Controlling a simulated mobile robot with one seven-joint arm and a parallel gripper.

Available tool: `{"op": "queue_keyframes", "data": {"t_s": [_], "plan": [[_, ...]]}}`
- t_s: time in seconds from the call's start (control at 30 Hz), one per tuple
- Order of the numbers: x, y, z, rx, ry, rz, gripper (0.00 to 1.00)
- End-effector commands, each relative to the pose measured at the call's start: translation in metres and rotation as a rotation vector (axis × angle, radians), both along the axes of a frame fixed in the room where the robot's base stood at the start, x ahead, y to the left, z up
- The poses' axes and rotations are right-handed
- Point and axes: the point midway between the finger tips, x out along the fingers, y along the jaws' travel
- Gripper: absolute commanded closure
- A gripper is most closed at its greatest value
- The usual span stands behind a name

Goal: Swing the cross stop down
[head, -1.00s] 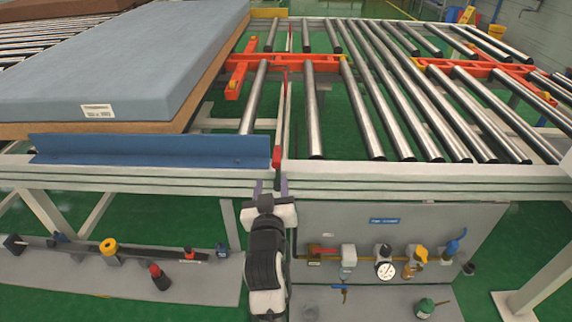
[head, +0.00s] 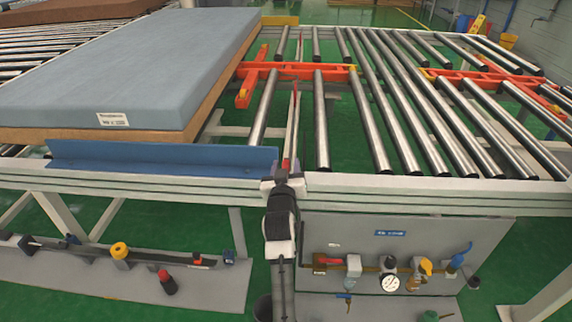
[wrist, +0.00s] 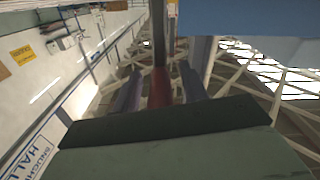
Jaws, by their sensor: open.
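The cross stop appears to be the slim white bar with red parts (head: 293,115) at the gap between the two roller conveyors. It seems to stand upright, though its lean is hard to judge in the head view. My gripper (head: 283,177) is at the front rail, at the bar's lower end, and its body hides that end. In the wrist view my two purplish fingers (wrist: 160,90) are apart, with a red post (wrist: 160,88) between them. I cannot tell whether either finger touches it.
A blue-grey mattress (head: 130,75) lies on a brown board (head: 205,105) at left. A blue guide plate (head: 165,157) borders the front rail (head: 400,188). Orange frames (head: 300,70) cross the rollers at right. A valve panel (head: 420,228) hangs below the rail.

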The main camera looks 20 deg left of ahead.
Motion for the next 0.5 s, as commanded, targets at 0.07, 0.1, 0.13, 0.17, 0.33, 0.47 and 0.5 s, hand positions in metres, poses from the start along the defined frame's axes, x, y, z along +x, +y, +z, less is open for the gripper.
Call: {"op": "queue_keyframes", "data": {"t_s": [0.07, 0.1, 0.13, 0.17, 0.33, 0.47, 0.5], "plan": [[0.0028, 0.0006, -0.0001, 0.0, 0.0, 0.0, 0.57], [0.0032, 0.0007, -0.0004, 0.0, 0.001, 0.0, 0.57], [0.0033, 0.0008, -0.0005, 0.0, 0.001, 0.0, 0.57], [0.0034, 0.0008, -0.0005, 0.0, 0.0, 0.0, 0.57], [0.0031, 0.0008, -0.0005, 0.0, 0.001, 0.0, 0.58], [0.003, 0.0008, -0.0005, 0.0, 0.001, 0.0, 0.75], [0.0029, 0.0007, -0.0005, 0.0, 0.001, 0.0, 0.8]]}}
